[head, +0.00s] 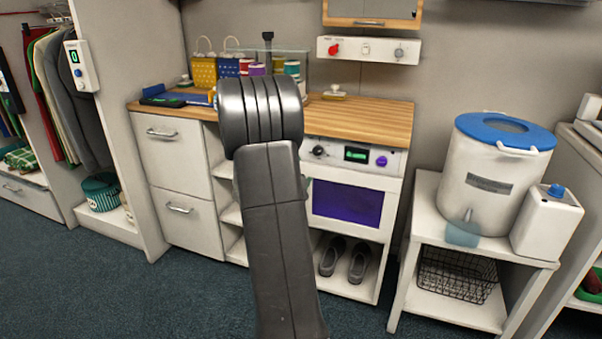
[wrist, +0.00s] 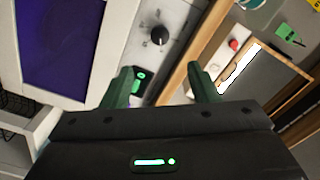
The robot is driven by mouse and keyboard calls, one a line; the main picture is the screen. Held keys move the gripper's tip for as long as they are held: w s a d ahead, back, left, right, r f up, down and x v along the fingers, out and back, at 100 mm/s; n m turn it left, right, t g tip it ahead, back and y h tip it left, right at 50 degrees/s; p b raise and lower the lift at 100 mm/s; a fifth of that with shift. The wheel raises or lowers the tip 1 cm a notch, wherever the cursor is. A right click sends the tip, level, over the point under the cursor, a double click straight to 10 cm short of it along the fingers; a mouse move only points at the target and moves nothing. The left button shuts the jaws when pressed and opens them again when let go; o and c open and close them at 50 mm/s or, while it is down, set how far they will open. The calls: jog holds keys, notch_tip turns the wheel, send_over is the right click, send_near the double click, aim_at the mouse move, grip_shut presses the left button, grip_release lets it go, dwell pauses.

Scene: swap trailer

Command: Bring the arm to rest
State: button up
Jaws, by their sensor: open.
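My arm (head: 270,200) rises in the middle of the head view, its thick dark grey joint in front of the wooden counter. In the head view my gripper is hidden behind the arm. In the wrist view my gripper (wrist: 162,88) shows two green fingers standing apart, with nothing between them. Past the fingers the wrist view shows the oven panel with a black knob (wrist: 159,36) and the purple oven window (wrist: 60,45), tilted. I cannot tell how far the fingers are from the panel.
The wooden counter (head: 385,118) carries several jars and boxes at the back. An oven with a purple window (head: 347,204) sits below it. A white tub with a blue lid (head: 505,132) stands on a stand at the right. Dark carpet (head: 175,300) is open at the front left.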

aim_at(317, 152)
jog(key=shift+w, duration=0.1)
jog(key=b+x, duration=0.1)
jog(key=x, duration=1.2)
jog(key=shift+w+d, duration=0.15)
jog(key=shift+w, duration=0.15)
jog(key=shift+s, duration=0.1)
